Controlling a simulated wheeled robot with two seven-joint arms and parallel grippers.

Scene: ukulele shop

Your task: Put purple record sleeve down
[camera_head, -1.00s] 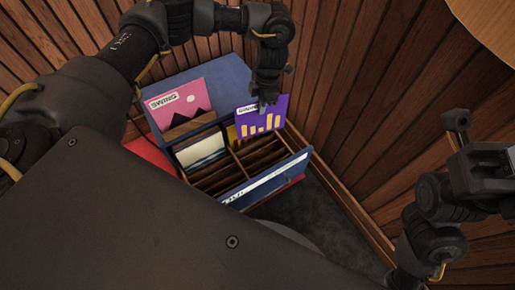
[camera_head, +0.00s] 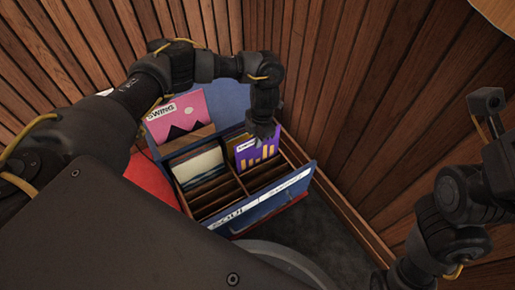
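The purple record sleeve (camera_head: 258,152), with yellow bars and a white label, stands in the back right part of the divided record crate (camera_head: 262,208). Its lower part is hidden by the crate's dividers. My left gripper (camera_head: 262,133) reaches down from above and is shut on the sleeve's top edge, covering part of it. My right gripper (camera_head: 488,108) is at the right edge, away from the crate and partly cut off. Whether it is open or shut does not show.
A pink "SWING" sleeve (camera_head: 184,112) stands at the crate's back left, with a pale landscape sleeve (camera_head: 198,166) in front. Front slots look empty. Wooden slat walls (camera_head: 345,110) rise close behind and to the right.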

